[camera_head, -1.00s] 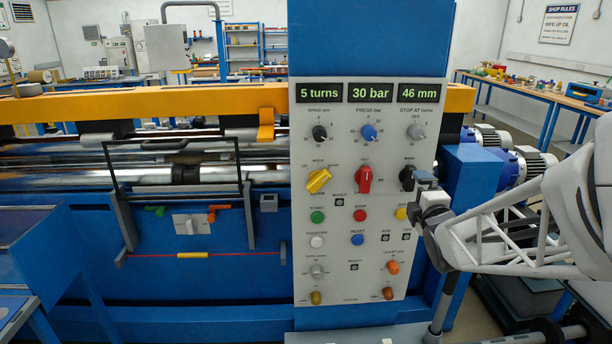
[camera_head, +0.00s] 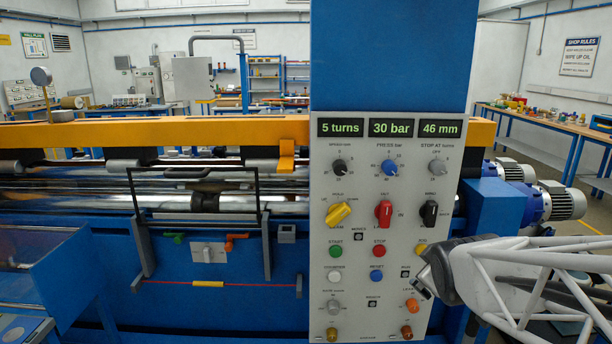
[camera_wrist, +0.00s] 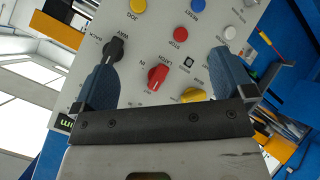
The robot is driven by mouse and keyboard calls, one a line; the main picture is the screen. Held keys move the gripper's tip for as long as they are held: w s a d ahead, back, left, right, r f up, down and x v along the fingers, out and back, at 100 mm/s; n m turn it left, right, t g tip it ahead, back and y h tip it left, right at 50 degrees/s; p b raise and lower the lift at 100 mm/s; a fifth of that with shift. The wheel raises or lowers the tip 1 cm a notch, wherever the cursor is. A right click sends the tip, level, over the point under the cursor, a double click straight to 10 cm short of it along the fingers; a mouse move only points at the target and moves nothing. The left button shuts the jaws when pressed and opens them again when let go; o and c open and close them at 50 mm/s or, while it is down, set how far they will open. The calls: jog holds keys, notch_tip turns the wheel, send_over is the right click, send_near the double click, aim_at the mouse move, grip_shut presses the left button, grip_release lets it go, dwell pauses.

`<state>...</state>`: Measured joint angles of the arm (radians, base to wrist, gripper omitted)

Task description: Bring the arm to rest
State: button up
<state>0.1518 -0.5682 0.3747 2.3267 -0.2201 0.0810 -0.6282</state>
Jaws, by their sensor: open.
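My gripper (camera_head: 428,280) is at the lower right of the control panel (camera_head: 388,200), in front of it. In the wrist view my gripper (camera_wrist: 165,78) has its two blue-grey fingers wide apart with nothing between them but a view of the panel. The black knob (camera_head: 428,214) shows whole in the head view, clear of the gripper. In the wrist view the left finger partly overlaps the black knob (camera_wrist: 114,49). The red knob (camera_wrist: 158,76) shows between the fingers and the yellow knob (camera_wrist: 193,95) shows low. The displays (camera_head: 388,127) read 5 turns, 30 bar and 46 mm.
The winder's long rollers (camera_head: 190,203) and a black wire frame (camera_head: 195,172) stand left of the panel. Blue motors (camera_head: 540,203) sit to the right, behind my arm. A workbench (camera_head: 545,122) runs along the right wall. Open floor shows beyond the motors.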

jog(key=s+a+m+g+y, duration=0.1)
jog(key=s+a+m+g, duration=0.2)
jog(key=s, duration=0.6)
jog(key=s+a+f+m+g, duration=0.1)
jog(key=s+a+m+g, duration=0.3)
jog(key=s, duration=0.6)
jog(key=shift+s+a+f+m+g+y, duration=0.2)
jog(key=shift+s+m+g+y, duration=0.1)
jog(key=shift+m+g+y, duration=0.15)
jog(key=shift+c, duration=0.2)
dwell(0.6)
